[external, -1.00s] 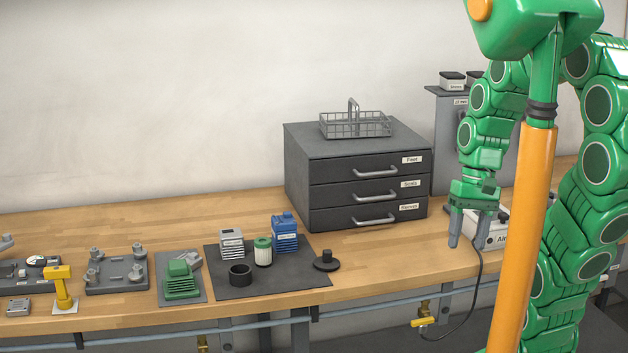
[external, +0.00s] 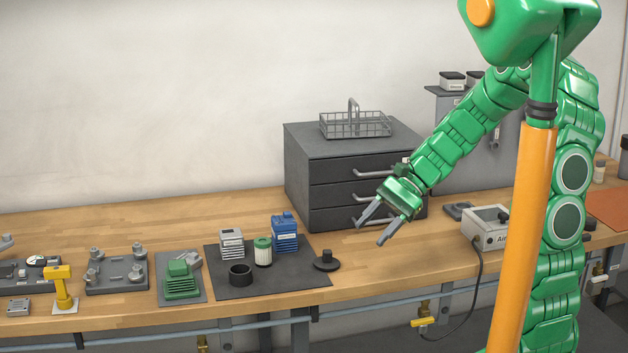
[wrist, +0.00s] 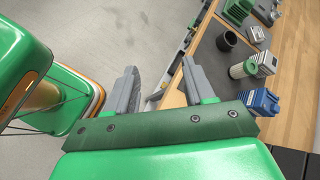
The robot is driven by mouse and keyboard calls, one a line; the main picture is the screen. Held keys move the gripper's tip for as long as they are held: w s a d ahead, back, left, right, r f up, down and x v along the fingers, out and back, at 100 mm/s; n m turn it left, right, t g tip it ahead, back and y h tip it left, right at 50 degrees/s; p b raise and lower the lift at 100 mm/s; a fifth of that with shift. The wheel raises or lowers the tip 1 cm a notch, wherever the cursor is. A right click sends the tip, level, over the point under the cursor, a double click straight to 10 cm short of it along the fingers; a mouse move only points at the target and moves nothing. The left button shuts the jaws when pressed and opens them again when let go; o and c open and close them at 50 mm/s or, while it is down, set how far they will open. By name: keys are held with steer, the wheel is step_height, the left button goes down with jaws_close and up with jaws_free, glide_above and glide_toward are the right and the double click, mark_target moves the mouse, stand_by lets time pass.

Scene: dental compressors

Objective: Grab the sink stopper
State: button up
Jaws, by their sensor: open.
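The sink stopper (external: 327,261) looks like a black disc with a short upright knob. It sits on the wooden bench at the right edge of a dark mat, near the front edge. My gripper (external: 372,234) is open and empty, in the air to the right of the stopper and a little higher in the picture, clearly apart from it. In the wrist view the two grey fingers of my gripper (wrist: 160,70) are spread with nothing between them. I cannot make out the stopper in the wrist view; a finger may hide it.
The dark mat (external: 250,286) holds a black ring (external: 240,275), a white-and-green filter (external: 263,252) and a blue finned part (external: 285,235). A dark drawer cabinet (external: 300,165) stands behind my gripper. A grey box (external: 485,228) stands at right. Bench right of the stopper is clear.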

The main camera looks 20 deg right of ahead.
steer(key=w+f+m+t+y, duration=0.25)
steer(key=w+f+m, duration=0.2)
steer(key=w, duration=0.45)
steer(key=m+t+y, duration=0.1)
steer(key=m+t, duration=0.1)
steer(key=m, duration=0.4)
glide_toward(329, 251)
steer(key=a, duration=0.1)
steer(key=w+a+f, duration=0.1)
steer(key=shift+w+a, duration=0.1)
steer(key=shift+a, duration=0.2)
steer(key=shift+s+x, duration=0.15)
steer(key=shift+x, duration=1.75)
steer(key=shift+s+x, duration=0.2)
steer(key=shift+x, duration=1.7)
steer(key=shift+c, duration=0.3)
jaws_close()
